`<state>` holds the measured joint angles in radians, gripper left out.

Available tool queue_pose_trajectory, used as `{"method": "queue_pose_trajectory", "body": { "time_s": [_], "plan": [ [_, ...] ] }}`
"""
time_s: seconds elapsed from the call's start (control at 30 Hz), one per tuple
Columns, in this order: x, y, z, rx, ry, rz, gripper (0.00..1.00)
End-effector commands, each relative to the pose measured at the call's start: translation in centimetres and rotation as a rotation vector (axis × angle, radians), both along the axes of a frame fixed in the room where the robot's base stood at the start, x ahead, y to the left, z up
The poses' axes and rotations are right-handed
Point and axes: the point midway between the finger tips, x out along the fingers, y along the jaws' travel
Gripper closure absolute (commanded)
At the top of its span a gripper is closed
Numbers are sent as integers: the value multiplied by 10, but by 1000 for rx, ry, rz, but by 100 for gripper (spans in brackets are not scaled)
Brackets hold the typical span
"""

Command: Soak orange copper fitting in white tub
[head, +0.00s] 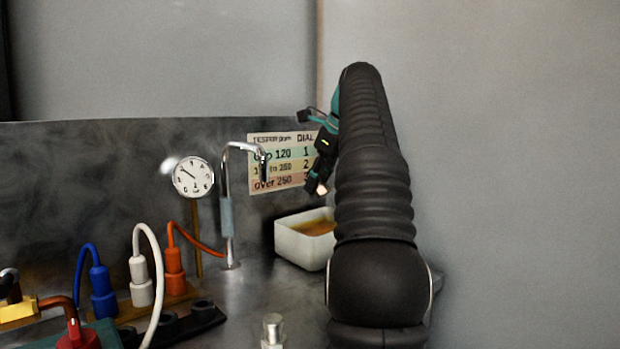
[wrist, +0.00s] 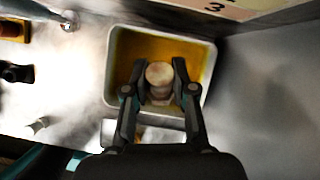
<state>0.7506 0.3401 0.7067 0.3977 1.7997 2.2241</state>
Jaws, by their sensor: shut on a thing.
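The white tub (head: 296,250) stands on the metal counter beside my arm and holds an orange-brown liquid. In the wrist view the tub's rim (wrist: 111,75) frames my gripper from above. My gripper (wrist: 160,82) is shut on a short round fitting (wrist: 159,74), whose end looks pale tan rather than clearly orange. In the head view my gripper (head: 318,182) points down above the tub, with the fitting's pale tip (head: 322,188) showing clear of the liquid. Part of the tub is hidden behind my arm.
A metal spout (head: 228,205) and a round dial gauge (head: 193,177) stand left of the tub. Blue (head: 102,292), white (head: 141,282) and orange (head: 174,268) plugs with cables are farther left. A printed chart (head: 272,165) is on the back panel.

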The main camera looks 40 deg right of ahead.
Motion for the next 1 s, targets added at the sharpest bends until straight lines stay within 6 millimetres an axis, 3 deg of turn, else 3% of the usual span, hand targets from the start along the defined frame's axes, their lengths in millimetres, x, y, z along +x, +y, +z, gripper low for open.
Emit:
{"method": "queue_pose_trajectory", "body": {
  "time_s": [1.0],
  "plan": [
    [-1, 0, -84, 1, 0, 0, 100]
  ]
}}
